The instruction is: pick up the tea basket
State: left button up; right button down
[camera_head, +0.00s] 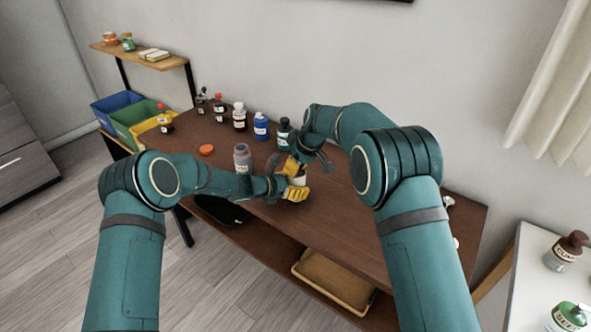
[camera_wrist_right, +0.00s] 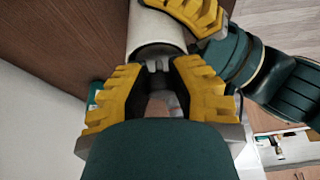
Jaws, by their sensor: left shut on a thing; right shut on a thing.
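No object in view is clearly a tea basket. My left gripper (camera_head: 296,191) is shut on a white cylindrical container (camera_head: 299,180) above the middle of the brown table. My right gripper (camera_head: 290,166) meets it from above and behind. In the right wrist view the white container (camera_wrist_right: 155,28) has a dark end, and my right gripper (camera_wrist_right: 162,68) is shut on that end. A yellow finger of my left gripper (camera_wrist_right: 200,14) grips the white side. The fingers hide much of the container.
A grey jar (camera_head: 242,158) and an orange lid (camera_head: 206,150) are on the brown table (camera_head: 350,225). Several bottles line its back edge, including a blue one (camera_head: 261,127). Coloured bins (camera_head: 137,117) stand at left. A yellowish tray (camera_head: 334,281) lies on the lower shelf.

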pick_arm(q)
jog(key=shift+f, duration=0.1)
pick_arm(e)
notch_tip(320, 180, up, 11)
jog(key=shift+w+f, duration=0.1)
pick_arm(q)
jog(key=shift+a, duration=0.1)
pick_arm(e)
jog(key=shift+d+r, duration=0.2)
jog(key=shift+r, duration=0.05)
jog(key=s+d, duration=1)
jog(key=d, duration=0.3)
jog(key=shift+s+d, duration=0.4)
jog(key=shift+f, duration=0.1)
pick_arm(q)
jog(key=o, duration=1.4)
jog(key=shift+s, duration=0.1)
